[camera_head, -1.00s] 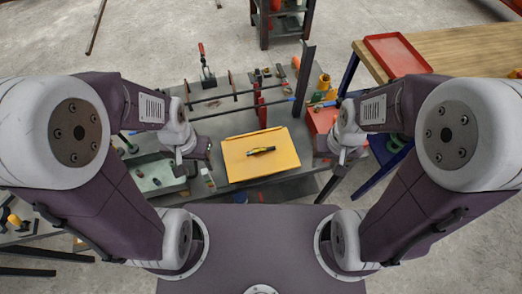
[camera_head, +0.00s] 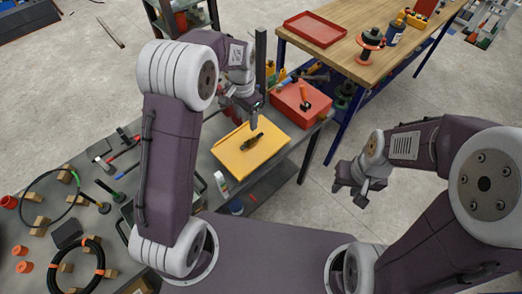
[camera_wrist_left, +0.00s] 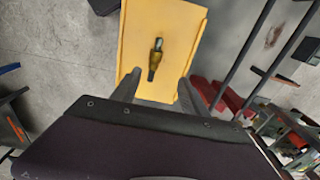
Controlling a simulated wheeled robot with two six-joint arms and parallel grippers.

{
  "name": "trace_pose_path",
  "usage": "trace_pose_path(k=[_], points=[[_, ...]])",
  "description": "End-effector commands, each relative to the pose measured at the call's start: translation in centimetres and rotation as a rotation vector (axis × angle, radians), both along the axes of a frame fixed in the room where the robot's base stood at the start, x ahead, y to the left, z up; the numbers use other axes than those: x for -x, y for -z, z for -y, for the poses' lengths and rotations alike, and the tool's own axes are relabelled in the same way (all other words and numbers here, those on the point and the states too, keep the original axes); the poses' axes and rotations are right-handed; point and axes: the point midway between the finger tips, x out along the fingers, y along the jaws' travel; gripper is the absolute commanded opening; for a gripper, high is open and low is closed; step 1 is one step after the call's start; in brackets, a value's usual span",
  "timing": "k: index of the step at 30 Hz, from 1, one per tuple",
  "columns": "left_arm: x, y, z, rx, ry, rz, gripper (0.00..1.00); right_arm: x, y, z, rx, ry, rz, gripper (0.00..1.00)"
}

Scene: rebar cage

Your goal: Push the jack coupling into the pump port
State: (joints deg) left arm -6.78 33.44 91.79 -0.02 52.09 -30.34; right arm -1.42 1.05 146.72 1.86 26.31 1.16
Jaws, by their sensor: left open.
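A short dark-and-brass fitting, which looks like the jack coupling (camera_head: 252,142), lies on a yellow board (camera_head: 272,155) on the grey bench. It also shows in the left wrist view (camera_wrist_left: 155,58), lengthwise to the view. My left gripper (camera_head: 255,108) is above the far part of the board. In the left wrist view its fingers (camera_wrist_left: 157,90) are apart with nothing between them, and the fitting lies just ahead of them. My right gripper (camera_head: 357,190) is over the floor right of the bench; its jaw opening is unclear. I cannot pick out the pump port.
A red box (camera_head: 290,97) with an orange-handled tool stands beyond the board. A wooden table (camera_head: 345,62) carries a red tray (camera_head: 312,29) and a spool. A black hose coil (camera_head: 85,265) and several wooden blocks lie at the left. Open floor lies at the right.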

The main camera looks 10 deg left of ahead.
Motion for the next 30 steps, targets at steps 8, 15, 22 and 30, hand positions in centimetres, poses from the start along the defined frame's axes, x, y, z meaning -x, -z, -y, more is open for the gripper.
trace_pose_path(k=[8,15,22,30], points=[[0.7,2.7,0.7,-0.006,0.016,-0.048,0.52,-0.1,0.5,0.0,0.000,0.000,0.001,0.38],[0.7,6.0,0.7,-0.006,0.015,-0.050,0.52,-0.1,0.1,0.0,0.000,0.000,0.001,0.38],[0.7,7.5,0.8,-0.007,0.015,-0.051,0.52,0.0,-0.2,0.0,0.000,0.000,0.001,0.38],[0.5,11.5,0.9,-0.006,0.014,-0.048,0.52,0.0,-0.7,0.0,0.000,0.000,0.001,0.38]])
